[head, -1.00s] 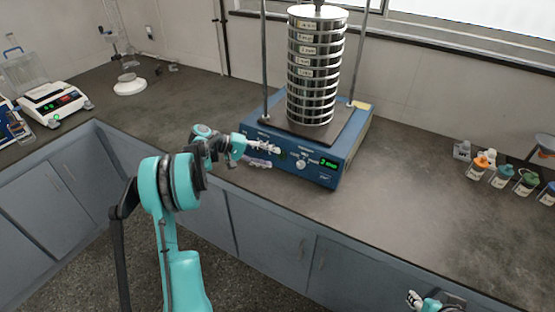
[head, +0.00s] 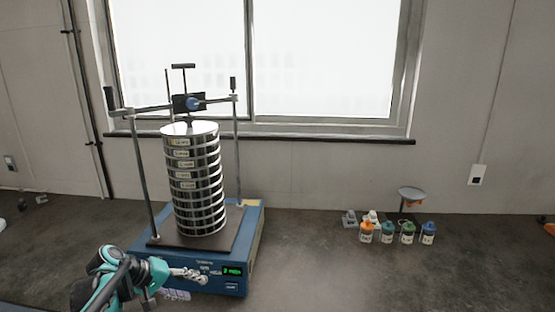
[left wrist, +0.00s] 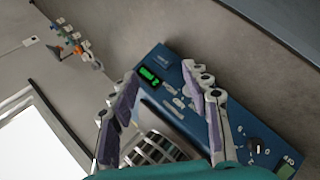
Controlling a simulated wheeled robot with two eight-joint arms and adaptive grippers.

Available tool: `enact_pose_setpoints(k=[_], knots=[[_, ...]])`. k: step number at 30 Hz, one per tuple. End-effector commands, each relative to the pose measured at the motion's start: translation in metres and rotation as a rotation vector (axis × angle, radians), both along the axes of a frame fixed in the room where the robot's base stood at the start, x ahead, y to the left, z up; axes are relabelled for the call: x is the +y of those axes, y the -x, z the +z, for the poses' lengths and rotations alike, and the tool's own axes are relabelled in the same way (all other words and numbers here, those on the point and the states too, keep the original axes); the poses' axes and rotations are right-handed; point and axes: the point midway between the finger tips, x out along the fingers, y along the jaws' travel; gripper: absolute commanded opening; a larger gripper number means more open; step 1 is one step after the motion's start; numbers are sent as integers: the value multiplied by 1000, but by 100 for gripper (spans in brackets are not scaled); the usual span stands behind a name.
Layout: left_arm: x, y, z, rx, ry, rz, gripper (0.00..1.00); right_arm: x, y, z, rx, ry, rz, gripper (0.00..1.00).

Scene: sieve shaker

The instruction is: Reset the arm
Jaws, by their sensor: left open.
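The blue sieve shaker (head: 254,240) stands on the counter, with a tall stack of metal sieves (head: 195,180) upright on its dark plate. A clamp bar (head: 188,103) on two rods spans above the stack. My left gripper (head: 204,274) is in front of the shaker's front panel, low in the head view, and partly covers it. In the left wrist view, its two fingers (left wrist: 160,72) are spread and empty, with the panel, green display (left wrist: 149,76) and dark knob (left wrist: 256,146) beyond them. I cannot tell whether they touch the panel. My right gripper is out of view.
A window (head: 320,60) is in the wall behind. The counter between shaker and bottles is clear.

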Motion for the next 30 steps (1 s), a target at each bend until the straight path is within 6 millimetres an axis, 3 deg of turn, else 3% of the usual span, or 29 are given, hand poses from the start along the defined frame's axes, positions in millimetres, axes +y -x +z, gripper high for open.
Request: enact_pose_setpoints(k=[1, 3, 9, 18, 24, 30], knots=[[-17, 19, 6, 0, -55, -14, 48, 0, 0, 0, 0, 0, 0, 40], [-34, 43, 11, -3, -135, -29, 48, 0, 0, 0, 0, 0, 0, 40], [-67, 117, 13, -45, -366, -81, 48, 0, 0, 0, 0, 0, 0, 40], [-83, 215, -10, -175, -685, -182, 48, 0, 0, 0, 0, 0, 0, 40], [-81, 244, -25, -244, -800, -225, 48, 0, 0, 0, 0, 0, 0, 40], [-79, 248, -28, -260, -826, -234, 48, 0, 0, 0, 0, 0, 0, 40]])
